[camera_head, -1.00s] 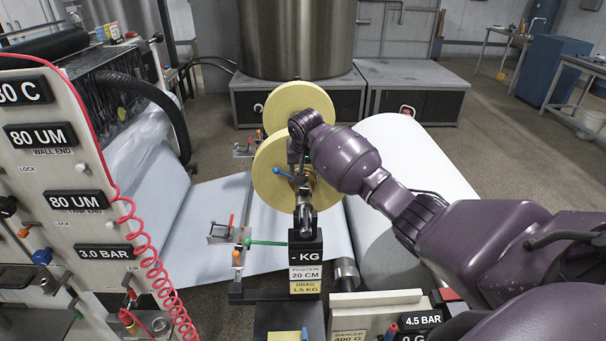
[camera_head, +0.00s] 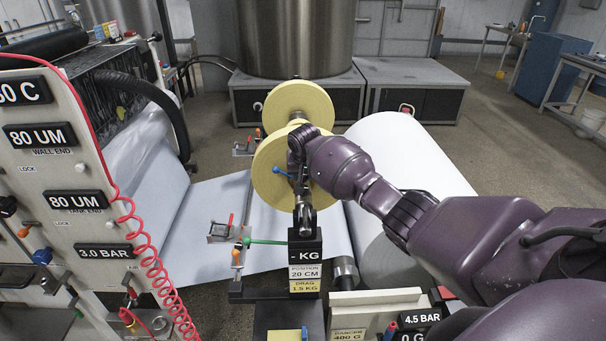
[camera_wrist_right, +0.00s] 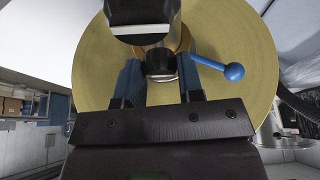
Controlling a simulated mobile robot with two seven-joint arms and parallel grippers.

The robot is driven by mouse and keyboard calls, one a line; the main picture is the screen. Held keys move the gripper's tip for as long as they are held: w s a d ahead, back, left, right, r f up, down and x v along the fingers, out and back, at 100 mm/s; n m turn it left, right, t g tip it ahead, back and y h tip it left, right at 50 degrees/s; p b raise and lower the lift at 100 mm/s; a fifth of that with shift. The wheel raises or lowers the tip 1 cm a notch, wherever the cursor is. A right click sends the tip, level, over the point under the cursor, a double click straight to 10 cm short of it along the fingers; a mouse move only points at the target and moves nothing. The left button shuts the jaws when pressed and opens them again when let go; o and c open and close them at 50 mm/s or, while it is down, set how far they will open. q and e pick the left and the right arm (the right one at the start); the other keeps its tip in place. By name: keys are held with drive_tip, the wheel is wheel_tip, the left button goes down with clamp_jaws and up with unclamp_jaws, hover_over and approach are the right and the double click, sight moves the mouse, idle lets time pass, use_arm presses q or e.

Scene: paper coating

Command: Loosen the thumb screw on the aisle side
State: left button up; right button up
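A yellow disc (camera_head: 272,176) on the roll shaft faces me behind the label post. A blue ball-ended lever (camera_head: 281,172) sticks out on the disc's left side. It is large in the right wrist view (camera_wrist_right: 226,70), just right of the fingers. Which part is the thumb screw is unclear. My left gripper is out of view.
A second yellow disc (camera_head: 301,102) stands farther back. A white paper roll (camera_head: 425,165) lies to the right. A green-handled lever (camera_head: 265,241) is left of the post. The gauge panel (camera_head: 62,165) with a red coiled hose fills the left side.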

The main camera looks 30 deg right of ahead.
drive_tip(key=c, duration=0.4)
